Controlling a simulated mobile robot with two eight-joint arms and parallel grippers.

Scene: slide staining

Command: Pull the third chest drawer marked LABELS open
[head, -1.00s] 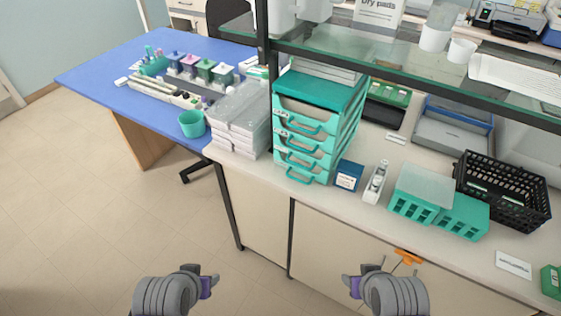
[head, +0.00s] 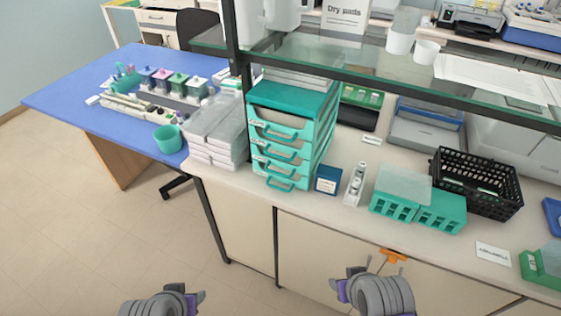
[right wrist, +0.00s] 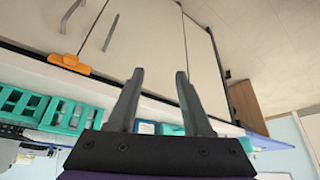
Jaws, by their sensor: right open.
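The teal drawer chest (head: 318,125) stands on the white bench under the glass shelf, its front facing me. Several stacked drawers have teal loop handles, and their fronts look shut. The third drawer from the top (head: 280,170) is low on the chest; its label is too small to read. My right gripper (head: 337,290) is empty, in front of the bench and well short of the chest. The right wrist view shows its two fingers apart (right wrist: 160,78). My left gripper (head: 201,298) is at the bottom left, away from the chest; its jaw opening is unclear.
White stacked trays (head: 213,140) stand close left of the chest. The floor before the bench is clear.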

